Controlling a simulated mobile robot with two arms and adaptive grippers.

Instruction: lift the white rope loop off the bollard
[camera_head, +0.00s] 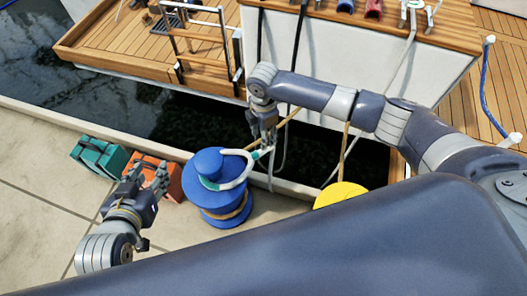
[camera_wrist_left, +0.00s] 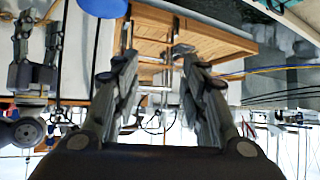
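The blue bollard (camera_head: 209,194) stands on the quay with a rounded head. The white rope loop (camera_head: 239,179) with teal bands lies around the right side of the head; its far left part is hidden behind the head. My right gripper (camera_head: 264,143) is over the banded end of the loop, at or touching it; whether its fingers are closed on the rope is unclear. My left gripper (camera_head: 152,172) is left of the bollard, apart from it, with fingers spread and empty. Its open fingers also show in the left wrist view (camera_wrist_left: 154,50).
An orange case (camera_head: 166,181) and a green case (camera_head: 97,155) stand by the quay edge behind my left gripper. A yellow bollard (camera_head: 341,194) is to the right. Dark water separates the quay from the wooden-decked boat (camera_head: 127,37).

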